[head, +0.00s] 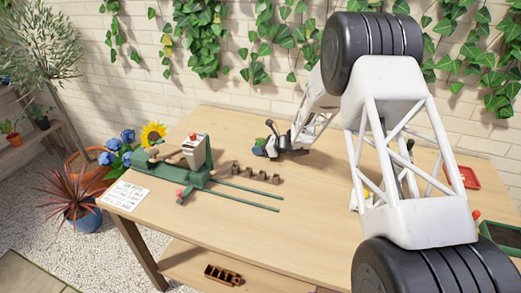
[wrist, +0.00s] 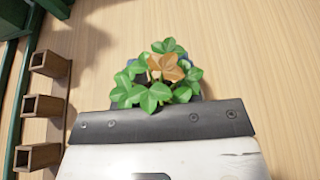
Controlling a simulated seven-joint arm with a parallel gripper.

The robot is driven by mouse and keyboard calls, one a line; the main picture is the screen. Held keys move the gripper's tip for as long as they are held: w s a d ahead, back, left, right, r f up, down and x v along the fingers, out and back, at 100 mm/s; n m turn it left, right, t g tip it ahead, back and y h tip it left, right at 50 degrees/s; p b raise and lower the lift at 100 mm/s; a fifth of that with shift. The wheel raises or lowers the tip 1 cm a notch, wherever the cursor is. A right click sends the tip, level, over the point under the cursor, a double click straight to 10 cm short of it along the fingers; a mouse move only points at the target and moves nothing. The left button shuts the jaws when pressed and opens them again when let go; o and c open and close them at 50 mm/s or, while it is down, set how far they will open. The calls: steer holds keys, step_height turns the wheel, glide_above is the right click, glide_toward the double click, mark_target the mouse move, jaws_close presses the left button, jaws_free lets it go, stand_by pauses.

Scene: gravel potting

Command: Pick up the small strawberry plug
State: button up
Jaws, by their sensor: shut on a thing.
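The small strawberry plug shows in the wrist view as a tuft of green three-part leaves (wrist: 150,92) with one orange-brown leaf (wrist: 166,68). My gripper is shut on the plug. The leaves and the gripper's dark front edge hide the plug's root part and most of the fingers. I cannot tell whether the plug touches the table.
A green device with two rails (head: 196,175) stands left of my gripper on the wooden table (head: 300,200). Several brown square hollow pieces (head: 256,175) lie beside it; some show at the left in the wrist view (wrist: 42,105). A red tray (head: 468,176) lies far right.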

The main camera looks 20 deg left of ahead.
steer(key=shift+r, duration=0.15)
step_height(320, 180, up, 10)
stand_by(0.6)
